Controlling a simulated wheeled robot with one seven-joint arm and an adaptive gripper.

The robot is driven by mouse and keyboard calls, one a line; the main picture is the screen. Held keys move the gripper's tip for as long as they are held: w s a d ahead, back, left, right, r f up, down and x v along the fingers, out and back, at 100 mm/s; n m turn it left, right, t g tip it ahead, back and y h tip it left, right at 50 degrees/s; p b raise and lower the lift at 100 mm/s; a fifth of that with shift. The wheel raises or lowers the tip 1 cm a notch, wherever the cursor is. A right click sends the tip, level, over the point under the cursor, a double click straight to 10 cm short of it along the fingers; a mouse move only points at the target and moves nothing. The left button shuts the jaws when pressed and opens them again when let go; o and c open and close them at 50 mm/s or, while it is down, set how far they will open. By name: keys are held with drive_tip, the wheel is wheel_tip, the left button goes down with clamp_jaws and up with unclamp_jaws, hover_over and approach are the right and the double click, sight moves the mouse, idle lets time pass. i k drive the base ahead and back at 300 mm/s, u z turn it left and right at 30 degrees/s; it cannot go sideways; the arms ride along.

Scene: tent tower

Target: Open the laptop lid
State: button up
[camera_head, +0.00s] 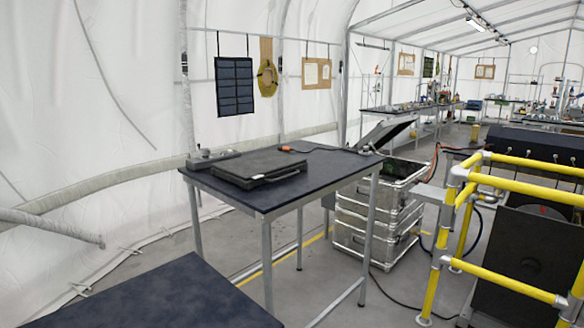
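A thick black laptop (258,167) lies flat on a dark-topped table (330,166) with grey metal legs. Its lid looks shut. A handle-like part shows along its near right edge. My gripper is not in this view, so its state and its distance from the laptop do not show.
A grey device (211,158) sits at the table's left corner, and an orange-ended tool with a cable (292,149) lies behind the laptop. Stacked metal cases (372,222) stand right of the table. Yellow railings (438,262) block the right. Another dark surface (172,297) fills the near left.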

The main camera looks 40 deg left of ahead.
sight(254, 166)
drive_tip(key=u, duration=1.4)
drive_tip(key=k, duration=1)
drive_tip(key=z, duration=0.8)
drive_tip(key=i, duration=0.8)
drive_tip(key=u, duration=0.2)
